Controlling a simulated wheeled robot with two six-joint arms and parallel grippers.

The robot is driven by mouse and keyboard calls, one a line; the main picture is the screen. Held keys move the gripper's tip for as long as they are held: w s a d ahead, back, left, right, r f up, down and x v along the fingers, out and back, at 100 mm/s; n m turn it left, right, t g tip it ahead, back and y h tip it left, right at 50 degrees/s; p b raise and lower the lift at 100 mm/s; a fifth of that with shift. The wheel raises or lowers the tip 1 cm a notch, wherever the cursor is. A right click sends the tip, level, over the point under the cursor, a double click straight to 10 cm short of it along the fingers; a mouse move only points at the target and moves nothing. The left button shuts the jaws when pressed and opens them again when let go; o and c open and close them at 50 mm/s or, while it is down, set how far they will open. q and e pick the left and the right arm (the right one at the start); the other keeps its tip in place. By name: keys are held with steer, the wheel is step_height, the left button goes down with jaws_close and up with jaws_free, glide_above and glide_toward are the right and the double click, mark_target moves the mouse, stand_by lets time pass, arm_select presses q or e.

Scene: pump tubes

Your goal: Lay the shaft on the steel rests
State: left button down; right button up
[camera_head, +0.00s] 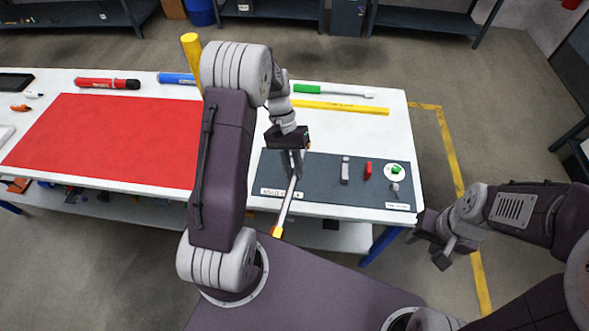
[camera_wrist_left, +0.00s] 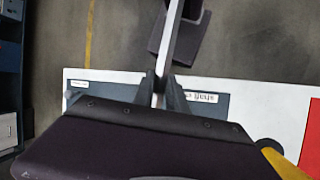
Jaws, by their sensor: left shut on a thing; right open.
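My left gripper (camera_head: 294,157) is shut on a slim, pale metal shaft (camera_head: 286,208) with an orange-yellow end, above the dark mat's left part. The shaft slants down toward the table's front edge, its coloured end past that edge. In the left wrist view the shaft (camera_wrist_left: 172,45) runs from between the fingers (camera_wrist_left: 160,94) toward the top; its far end is out of frame. A grey upright piece (camera_head: 345,170) and a smaller grey piece (camera_head: 395,189) stand on the mat; I cannot tell which are the steel rests. My right gripper (camera_head: 438,248) is open and empty, off the table's right front corner.
The dark mat (camera_head: 325,194) also bears a red piece (camera_head: 368,170) and a green piece (camera_head: 397,169) on a white disc. A red mat (camera_head: 120,140) covers the table's left.

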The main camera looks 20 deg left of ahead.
arm_select(q)
steer(key=w+f+n+t+b, duration=0.3)
steer(key=w+n+t+b, duration=0.2)
steer(key=w+n+b, duration=0.2)
steer(key=w+f+n+t+y+b, duration=0.1)
steer(key=w+f+n+t+b, duration=0.3)
steer(key=n, duration=0.8)
steer(key=w+t+b, duration=0.1)
steer(key=w+b, duration=0.1)
steer(key=w, duration=0.1)
steer(key=shift+a+f+t+b, duration=0.25)
steer(key=shift+f+t+b, duration=0.05)
steer(key=shift+t+b, duration=0.1)
arm_select(e)
step_height(320, 180, down, 14)
steer(key=shift+a+r, duration=0.2)
steer(key=shift+a, duration=0.15)
arm_select(q)
steer(key=shift+f, duration=0.1)
arm_select(e)
steer(key=shift+f, duration=0.1)
arm_select(q)
step_height(320, 180, down, 8)
steer(key=b, duration=0.7)
steer(key=shift+f+b, duration=0.1)
steer(key=shift+b, duration=0.25)
arm_select(e)
step_height(320, 180, down, 8)
steer(key=shift+r, duration=0.2)
